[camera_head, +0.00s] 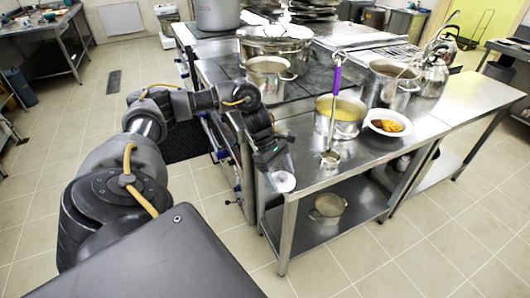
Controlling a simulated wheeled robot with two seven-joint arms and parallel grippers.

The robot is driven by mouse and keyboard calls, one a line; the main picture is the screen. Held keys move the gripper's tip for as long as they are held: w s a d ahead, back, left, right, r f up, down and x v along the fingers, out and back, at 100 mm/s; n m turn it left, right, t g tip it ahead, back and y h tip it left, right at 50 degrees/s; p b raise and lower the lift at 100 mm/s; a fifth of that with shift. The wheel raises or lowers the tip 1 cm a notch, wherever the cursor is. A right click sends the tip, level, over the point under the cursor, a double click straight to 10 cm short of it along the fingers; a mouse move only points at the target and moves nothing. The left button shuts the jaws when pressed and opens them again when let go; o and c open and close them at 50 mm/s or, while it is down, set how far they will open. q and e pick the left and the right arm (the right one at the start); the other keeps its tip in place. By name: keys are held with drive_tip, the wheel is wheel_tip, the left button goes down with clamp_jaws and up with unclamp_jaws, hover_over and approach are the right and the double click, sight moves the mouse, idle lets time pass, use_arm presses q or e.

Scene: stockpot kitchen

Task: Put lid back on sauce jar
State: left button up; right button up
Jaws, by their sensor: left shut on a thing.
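My left gripper (270,158) is at the front left corner of the steel worktable. A small round white thing that looks like the lid (282,182) is at its fingertips, and the gripper is shut on it. The gripper hides part of it, and at this size I cannot make out its details. I cannot clearly pick out the sauce jar; it may be hidden behind the gripper or too small to tell. My right gripper is not in view.
A ladle (336,84) with a purple handle stands close to the right, beside a soup pot (341,116). A plate with food (388,127) and a dark-filled pot (393,84) stand further right. The worktable (304,182) has a little bare room near the corner.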

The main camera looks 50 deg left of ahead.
use_arm(q)
drive_tip(key=s+d+f+m+g+b, duration=0.2)
drive_tip(key=d+f+m+b, duration=0.2)
drive_tip(key=d+f, duration=0.3)
drive_tip(key=s+d+f+m+g+y+b, duration=0.1)
drive_tip(key=s+d+f+m+g+b, duration=0.1)
drive_tip(key=d+f, duration=0.5)
drive_tip(key=s+d+m+b, duration=0.1)
drive_tip(key=d+m+b, duration=0.1)
drive_tip(key=d+m, duration=0.1)
drive_tip(key=shift+d+m+g+b, duration=0.3)
drive_tip(key=shift+d+m+b, duration=0.05)
drive_tip(key=shift+m+b, duration=0.05)
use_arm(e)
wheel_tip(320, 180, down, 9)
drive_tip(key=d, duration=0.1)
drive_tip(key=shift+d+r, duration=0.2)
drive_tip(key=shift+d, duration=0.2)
use_arm(q)
drive_tip(key=shift+s, duration=0.1)
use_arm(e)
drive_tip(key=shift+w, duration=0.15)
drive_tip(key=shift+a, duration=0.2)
